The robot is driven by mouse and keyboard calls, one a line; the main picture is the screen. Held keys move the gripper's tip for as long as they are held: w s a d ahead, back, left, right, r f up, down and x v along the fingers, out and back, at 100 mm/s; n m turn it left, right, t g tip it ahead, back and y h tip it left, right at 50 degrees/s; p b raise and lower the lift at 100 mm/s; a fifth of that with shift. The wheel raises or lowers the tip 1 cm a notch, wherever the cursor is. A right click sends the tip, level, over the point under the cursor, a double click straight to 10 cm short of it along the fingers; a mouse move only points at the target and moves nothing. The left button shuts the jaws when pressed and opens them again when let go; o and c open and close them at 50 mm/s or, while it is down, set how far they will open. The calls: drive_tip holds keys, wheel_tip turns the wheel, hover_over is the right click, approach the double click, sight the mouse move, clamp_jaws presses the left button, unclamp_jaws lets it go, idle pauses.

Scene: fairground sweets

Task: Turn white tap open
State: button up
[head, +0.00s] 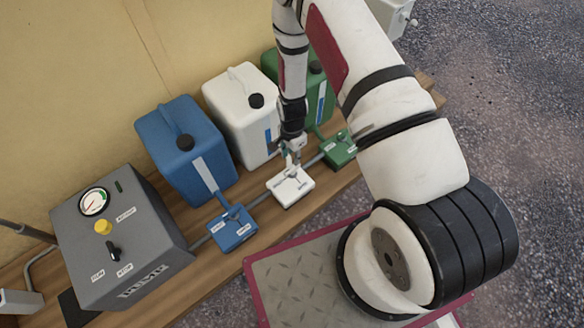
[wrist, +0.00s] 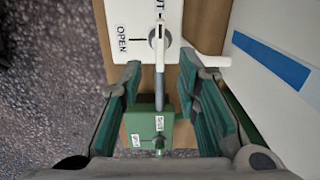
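The white tap (head: 290,187) is a small white block on the wooden bench, in front of the white jerrycan. In the wrist view the white tap (wrist: 192,14) is at the top, with a grey round knob and a short lever on it. The label OPEN shows left of the knob; another label ending in "UT" is cut off at the top edge. The lever appears to lie along the line towards that upper label. My gripper (head: 291,158) is just above the tap. In the wrist view my gripper (wrist: 160,82) has its green-padded fingers apart, with nothing held between them.
The green tap (head: 339,149) is to the right and the blue tap (head: 233,228) to the left, joined by grey pipe. Blue (head: 185,150), white (head: 228,105) and green (head: 328,95) jerrycans stand behind. A grey pump box (head: 120,240) is at the left end.

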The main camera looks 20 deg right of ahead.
sight(292, 168)
wheel_tip(292, 168, down, 8)
drive_tip(key=b, duration=0.2)
drive_tip(key=shift+b, duration=0.35)
clamp_jaws()
